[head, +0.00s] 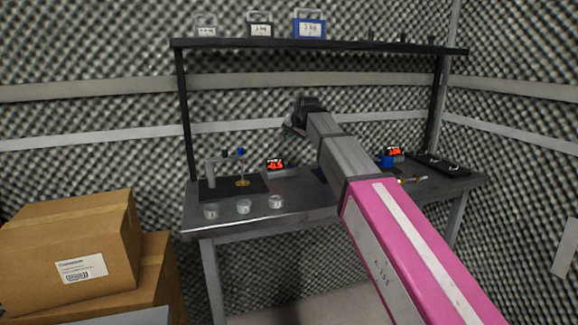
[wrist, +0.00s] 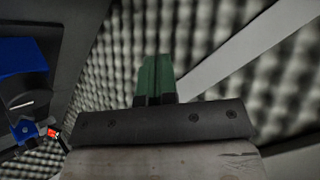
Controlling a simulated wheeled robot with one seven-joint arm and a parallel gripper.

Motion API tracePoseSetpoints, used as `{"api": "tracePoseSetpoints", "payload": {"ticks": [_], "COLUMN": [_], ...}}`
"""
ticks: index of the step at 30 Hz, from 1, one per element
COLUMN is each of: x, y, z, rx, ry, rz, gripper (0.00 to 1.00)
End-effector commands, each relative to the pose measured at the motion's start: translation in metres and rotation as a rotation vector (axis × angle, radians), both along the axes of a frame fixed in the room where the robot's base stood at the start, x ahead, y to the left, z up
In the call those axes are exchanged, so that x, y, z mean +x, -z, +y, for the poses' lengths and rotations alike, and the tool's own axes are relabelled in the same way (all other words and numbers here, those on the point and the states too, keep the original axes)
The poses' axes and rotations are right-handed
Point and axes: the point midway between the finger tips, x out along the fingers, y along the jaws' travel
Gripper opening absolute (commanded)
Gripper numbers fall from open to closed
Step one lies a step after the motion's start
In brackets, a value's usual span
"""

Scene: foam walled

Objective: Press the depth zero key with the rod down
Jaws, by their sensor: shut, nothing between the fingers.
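A small display with red digits (head: 276,165) stands on the bench beside a stand with a thin upright rod (head: 242,170). The rod has a blue part at its top and a round brass piece at its foot. A second red display (head: 394,152) stands farther right, by a blue part. The depth zero key is too small to make out on either. My gripper (head: 289,133) is raised above the back of the bench, apart from the stand. In the wrist view its green fingers (wrist: 155,78) are shut with nothing between them.
A dark shelf (head: 330,46) with weights (head: 309,24) spans above the bench (head: 300,205). A black tray (head: 440,165) lies at right. Cardboard boxes (head: 75,240) stand left. Foam walls close the back.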

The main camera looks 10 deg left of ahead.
Motion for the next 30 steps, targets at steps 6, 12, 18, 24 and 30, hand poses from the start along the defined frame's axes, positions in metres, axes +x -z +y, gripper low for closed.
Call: {"api": "tracePoseSetpoints", "payload": {"ticks": [6,12,18,24,30], "x": [0.000,-0.001,-0.001,0.000,0.000], "y": [0.003,0.022,0.048,0.071,0.084], "z": [0.000,0.000,0.000,0.000,0.000], "rx": [0.000,-0.001,-0.001,-0.001,0.000], "ry": [0.000,-0.001,-0.001,0.000,0.000], "rz": [0.000,0.002,0.002,0.001,0.000], "gripper": [0.00,0.00,0.00,0.00,0.00]}}
